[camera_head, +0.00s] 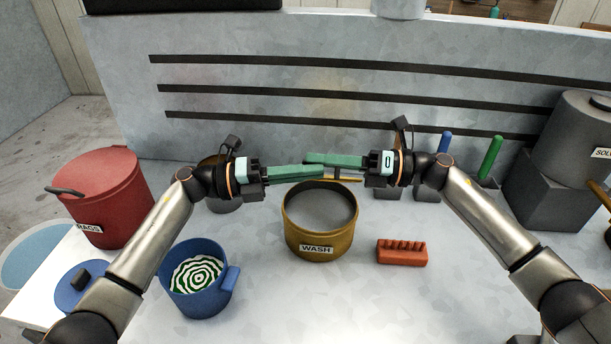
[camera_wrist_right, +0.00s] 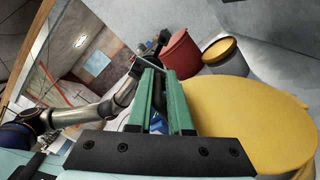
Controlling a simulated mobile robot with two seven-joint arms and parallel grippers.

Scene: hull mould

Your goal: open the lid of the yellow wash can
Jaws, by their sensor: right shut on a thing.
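The yellow wash can (camera_head: 320,242) stands upright on the bench in the middle of the head view. Its top is open and shows a grey inside. My right gripper (camera_head: 310,159) is above and behind the can's rim, shut on a thin dark handle. A thin yellow edge (camera_head: 349,181), apparently the lid, shows below it. A broad yellow disc (camera_wrist_right: 245,125) fills the right of the wrist view, apparently the same lid. My left gripper (camera_head: 320,172) is just in front of the right fingers and hides part of this edge. Its jaw gap cannot be made out.
A red rags can (camera_head: 115,205), an open blue can (camera_head: 198,300) and a blue lid (camera_head: 70,295) are at the left. An orange block (camera_head: 402,255) lies right of the wash can. A grey can (camera_head: 575,140) stands at the far right.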

